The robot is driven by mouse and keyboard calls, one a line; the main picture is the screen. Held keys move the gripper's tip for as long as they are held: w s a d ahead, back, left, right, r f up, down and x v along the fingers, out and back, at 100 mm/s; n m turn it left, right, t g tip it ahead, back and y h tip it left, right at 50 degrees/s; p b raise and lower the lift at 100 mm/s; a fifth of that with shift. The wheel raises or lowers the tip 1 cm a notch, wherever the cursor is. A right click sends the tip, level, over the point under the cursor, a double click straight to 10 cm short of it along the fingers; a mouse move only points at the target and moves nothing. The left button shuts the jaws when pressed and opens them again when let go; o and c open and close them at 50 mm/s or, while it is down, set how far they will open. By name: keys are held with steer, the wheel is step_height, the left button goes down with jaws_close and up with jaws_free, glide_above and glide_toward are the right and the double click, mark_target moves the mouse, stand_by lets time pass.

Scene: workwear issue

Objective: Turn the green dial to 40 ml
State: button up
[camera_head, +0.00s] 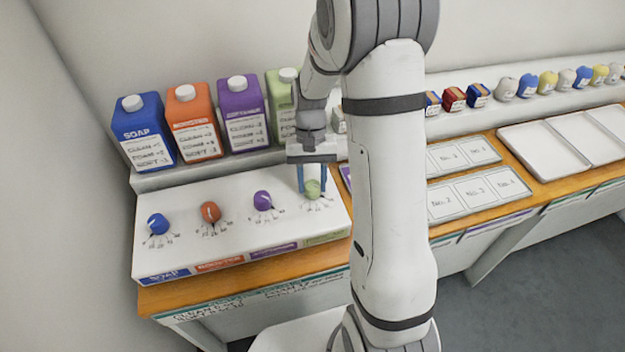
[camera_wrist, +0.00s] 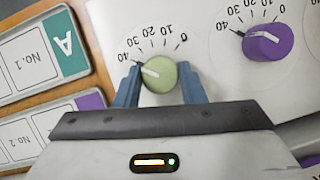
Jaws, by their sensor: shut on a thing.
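The green dial (camera_head: 313,189) is at the right end of the white dispenser panel, below the green carton (camera_head: 279,105). My gripper (camera_head: 312,178) points down over it, with one blue finger on each side. In the wrist view the green dial (camera_wrist: 160,82) sits between the fingers of my gripper (camera_wrist: 159,88), which are shut on it. The scale around it reads 0, 10, 20, 30 and 40. The dial's white mark points to the upper left, in line with the 40 label.
Purple (camera_head: 262,201), orange (camera_head: 210,212) and blue (camera_head: 158,224) dials stand left on the same panel (camera_head: 185,250). The purple dial (camera_wrist: 270,42) is close beside my gripper in the wrist view. Labelled cards (camera_head: 480,193) and white trays (camera_head: 545,150) lie to the right.

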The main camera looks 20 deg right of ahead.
stand_by(0.4)
steer(key=o, duration=1)
steer(key=v, duration=0.7)
steer(key=shift+w+r+b, duration=0.2)
steer(key=shift+r+b, duration=0.15)
steer(key=shift+b, duration=0.05)
steer(key=s+r+n+t, duration=0.1)
steer(key=s+r+t, duration=0.1)
steer(key=s, duration=0.4)
steer(key=s+r+t, duration=0.3)
steer(key=s, duration=0.2)
steer(key=s+r+n+t+h, duration=0.1)
steer(key=s+r+t, duration=0.1)
steer(key=s, duration=0.4)
steer(key=shift+s+a+r+n+t, duration=0.15)
steer(key=shift+s+r, duration=0.05)
steer(key=shift+r, duration=0.15)
steer(key=shift+s+a+r+n+t, duration=0.15)
steer(key=shift+r, duration=0.2)
